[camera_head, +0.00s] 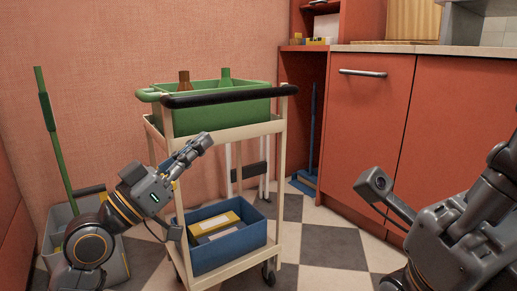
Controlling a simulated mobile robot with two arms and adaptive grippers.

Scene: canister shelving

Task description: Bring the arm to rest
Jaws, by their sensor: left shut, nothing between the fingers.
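My left arm comes in from the lower left. Its gripper (204,140) points up and to the right, in front of the cart's left side. The fingers are shut with nothing between them. My right arm (455,250) stands at the lower right, in front of the red cabinets. The picture's right edge cuts off part of it, and I cannot tell how its fingers stand.
A cream cart (273,128) carries a green bin (235,112) with bottles on top and a blue bin (235,250) with boxes below. A grey bucket (112,262) and green-handled mop (50,125) stand left. Red cabinets (365,125) line the right. Checkered floor (335,245) shows between.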

